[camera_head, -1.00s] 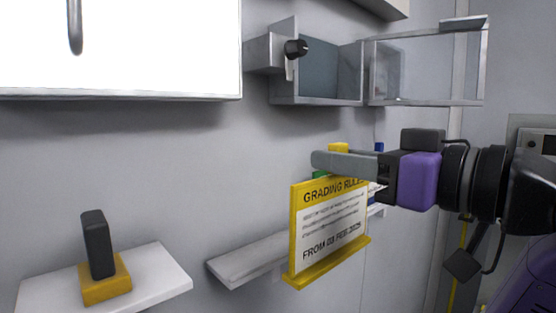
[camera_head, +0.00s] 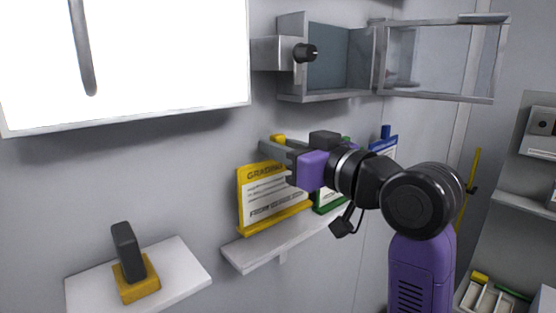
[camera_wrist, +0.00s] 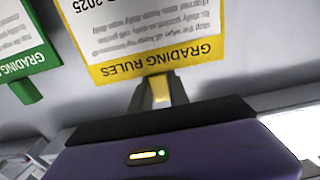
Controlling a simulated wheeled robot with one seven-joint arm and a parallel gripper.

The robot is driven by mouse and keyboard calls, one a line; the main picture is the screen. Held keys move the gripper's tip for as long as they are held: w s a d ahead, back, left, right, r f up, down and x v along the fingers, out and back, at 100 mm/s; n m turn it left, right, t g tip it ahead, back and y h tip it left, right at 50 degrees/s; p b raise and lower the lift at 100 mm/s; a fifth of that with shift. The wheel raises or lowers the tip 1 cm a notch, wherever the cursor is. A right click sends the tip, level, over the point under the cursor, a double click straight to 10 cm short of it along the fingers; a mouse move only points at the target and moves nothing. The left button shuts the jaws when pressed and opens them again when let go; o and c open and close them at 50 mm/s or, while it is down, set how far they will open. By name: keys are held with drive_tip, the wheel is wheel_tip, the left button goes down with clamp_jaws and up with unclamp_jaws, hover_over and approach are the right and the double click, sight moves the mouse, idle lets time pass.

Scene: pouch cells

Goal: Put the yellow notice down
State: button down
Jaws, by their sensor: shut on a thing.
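The yellow notice (camera_head: 262,195) is a yellow-framed board headed "GRADING RULES". In the head view it stands upright at the left part of a narrow wall shelf (camera_head: 285,238). Its foot is at or just above the shelf; I cannot tell if it touches. My gripper (camera_head: 275,146) is shut on the yellow tab at its top. In the wrist view the notice (camera_wrist: 150,35) appears upside down, with my gripper (camera_wrist: 160,92) at its heading edge.
A green notice (camera_head: 328,200) stands just right of the yellow one, partly behind my arm, with a blue notice (camera_head: 384,147) beyond. A lower left shelf (camera_head: 185,265) holds a dark block on a yellow base (camera_head: 138,284). An open glass-fronted box (camera_head: 340,60) hangs above.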

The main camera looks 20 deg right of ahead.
sight(279, 165)
drive_tip(key=shift+w+f+p, duration=0.1)
drive_tip(key=shift+f+p, duration=0.2)
drive_tip(key=shift+f, duration=1.45)
drive_tip(key=shift+f, duration=0.2)
drive_tip(key=c, duration=1.3)
unclamp_jaws()
drive_tip(key=shift+o, duration=0.2)
drive_tip(key=shift+r, duration=0.25)
drive_tip(key=b+v, duration=0.8)
drive_tip(key=v, duration=0.4)
drive_tip(key=shift+b, duration=0.4)
